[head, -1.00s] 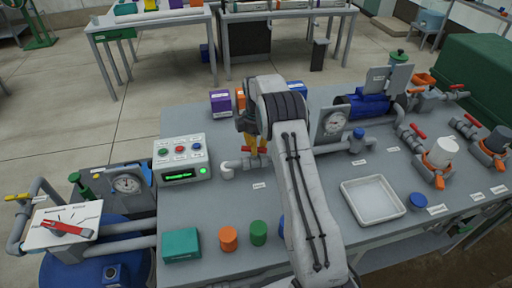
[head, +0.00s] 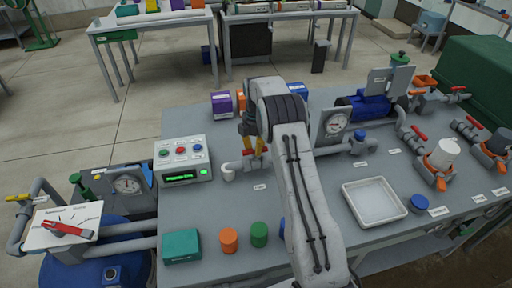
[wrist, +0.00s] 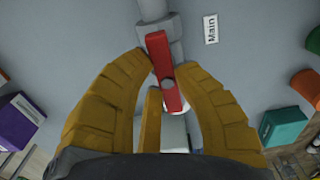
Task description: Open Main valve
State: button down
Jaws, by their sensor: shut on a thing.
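The Main valve has a red lever handle (wrist: 158,52), seen in the wrist view on a grey pipe beside a label reading "Main" (wrist: 211,29). The handle lies roughly along the pipe, at a slight angle. My gripper (wrist: 167,68) has yellow fingers closed around the handle, with fingertips on both sides of it.
The control box (head: 183,160) with a green display stands left of the valve. Purple (head: 221,103) and orange boxes stand behind my gripper. A white tray (head: 348,190) and orange and green (head: 259,233) cylinders are nearer on the bench.

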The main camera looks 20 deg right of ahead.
jog(key=shift+f, duration=0.1)
jog(key=c, duration=0.9)
grip_release()
jog(key=shift+c, duration=0.2)
jog(key=shift+r, duration=0.2)
notch_tip(320, 180, up, 12)
jog(key=shift+f, duration=0.15)
